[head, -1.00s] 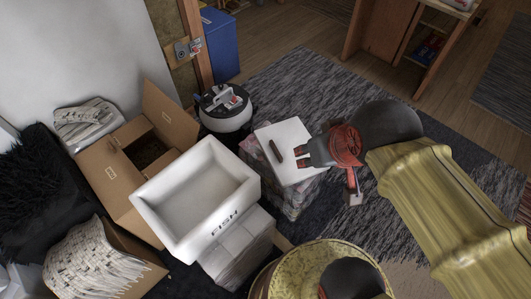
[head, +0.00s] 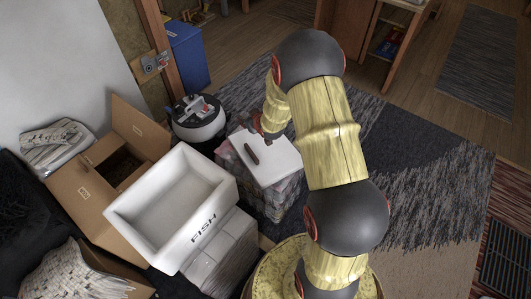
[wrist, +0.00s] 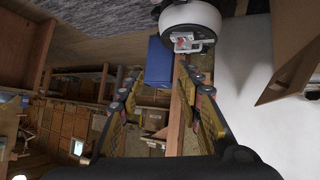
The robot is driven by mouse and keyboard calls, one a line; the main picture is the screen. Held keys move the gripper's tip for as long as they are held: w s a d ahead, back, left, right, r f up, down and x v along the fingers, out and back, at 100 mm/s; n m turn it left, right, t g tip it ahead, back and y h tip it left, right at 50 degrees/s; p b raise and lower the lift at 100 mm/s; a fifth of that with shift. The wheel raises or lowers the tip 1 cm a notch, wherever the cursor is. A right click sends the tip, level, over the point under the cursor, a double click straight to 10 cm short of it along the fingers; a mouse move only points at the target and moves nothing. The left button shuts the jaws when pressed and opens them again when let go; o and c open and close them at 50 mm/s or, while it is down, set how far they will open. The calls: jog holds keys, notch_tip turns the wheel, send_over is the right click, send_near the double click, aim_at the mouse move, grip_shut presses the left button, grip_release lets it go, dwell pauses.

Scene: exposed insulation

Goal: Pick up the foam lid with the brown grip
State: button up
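The white foam lid (head: 276,162) lies flat on top of a plastic-wrapped stack (head: 268,198) in the head view. Its dark brown grip (head: 251,154) is a short bar near the lid's left side. My gripper (head: 262,127) is at the far edge of the lid in the head view, small and partly hidden by my arm. In the wrist view my gripper (wrist: 158,90) has its two fingers spread wide with nothing between them. The lid does not show in the wrist view.
A white foam box (head: 170,200) marked FISH stands left of the lid, on a wrapped stack. A cardboard box (head: 80,200) is farther left. A round black-and-white device (head: 198,118) stands behind the lid, near a blue bin (head: 187,55). Patterned carpet (head: 420,150) is open at right.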

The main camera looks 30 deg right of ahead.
notch_tip(320, 180, down, 16)
jog(key=s+d+t, duration=0.2)
jog(key=s, duration=0.1)
jog(key=t, duration=0.1)
send_near(253, 153)
jog(key=shift+w+d+f+m+y+b, duration=0.15)
jog(key=shift+w+y+b, duration=0.1)
jog(key=shift+w, duration=0.25)
jog(key=shift+w+d+f+m+y+b, duration=0.1)
jog(key=shift+w+f+m+y+b, duration=0.1)
jog(key=shift+w, duration=0.3)
jog(key=shift+f, duration=0.2)
jog(key=shift+b+x, duration=0.45)
jog(key=shift+x, duration=0.45)
jog(key=b+x, duration=0.3)
jog(key=x, duration=0.2)
jog(key=shift+w+f, duration=0.1)
jog(key=shift+w, duration=0.25)
jog(key=shift+c, duration=0.5)
jog(key=c, duration=0.8)
grip_shut()
